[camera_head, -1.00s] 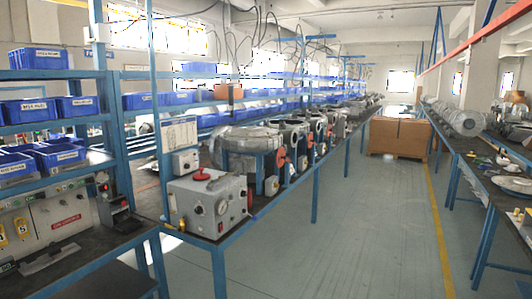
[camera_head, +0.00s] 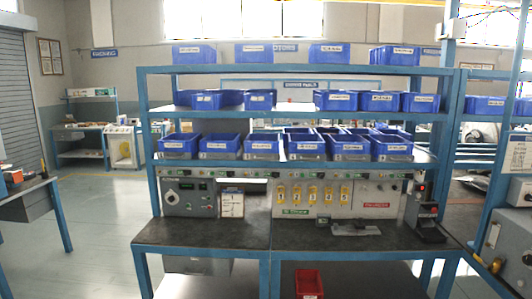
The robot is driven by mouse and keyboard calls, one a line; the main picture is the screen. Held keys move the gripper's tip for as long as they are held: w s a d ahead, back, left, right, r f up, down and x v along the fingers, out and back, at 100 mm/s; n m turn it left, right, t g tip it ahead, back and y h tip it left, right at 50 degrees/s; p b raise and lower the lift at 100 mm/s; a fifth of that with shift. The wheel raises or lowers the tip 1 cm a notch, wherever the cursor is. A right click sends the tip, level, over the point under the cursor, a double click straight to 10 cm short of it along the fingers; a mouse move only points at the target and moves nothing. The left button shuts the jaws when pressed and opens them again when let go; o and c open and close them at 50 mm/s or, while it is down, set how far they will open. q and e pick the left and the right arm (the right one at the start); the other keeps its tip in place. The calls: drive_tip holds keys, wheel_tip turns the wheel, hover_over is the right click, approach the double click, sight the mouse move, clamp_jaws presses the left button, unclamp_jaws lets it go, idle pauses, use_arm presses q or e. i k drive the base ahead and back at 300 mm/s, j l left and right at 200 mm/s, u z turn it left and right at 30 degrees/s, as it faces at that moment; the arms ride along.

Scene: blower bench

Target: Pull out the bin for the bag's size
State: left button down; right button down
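Blue labelled bins stand in rows on the shelves of a blue-framed bench ahead. The lowest row has several open-topped bins, among them a left one (camera_head: 179,146), a middle one (camera_head: 262,146) and a right one (camera_head: 391,148). The middle shelf holds more, such as one bin (camera_head: 336,100). The top shelf holds others, such as one at the left (camera_head: 194,55). The labels are too small to read. I cannot make out a bag. All the bins I see sit back on their shelves. Neither of my grippers is in view.
The dark worktop (camera_head: 210,233) is mostly clear in front of a control panel (camera_head: 310,196). A black device (camera_head: 428,222) stands at its right. A red bin (camera_head: 309,283) is below the bench. Open floor (camera_head: 115,215) lies to the left; another blue-framed bench adjoins at right.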

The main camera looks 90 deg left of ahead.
sight(300, 147)
drive_tip(key=u, duration=2.55)
drive_tip(key=i+j, duration=0.35)
drive_tip(key=i, duration=0.15)
drive_tip(key=i+j, duration=0.35)
drive_tip(key=i, duration=0.15)
drive_tip(key=i+j, duration=0.35)
drive_tip(key=i, duration=0.2)
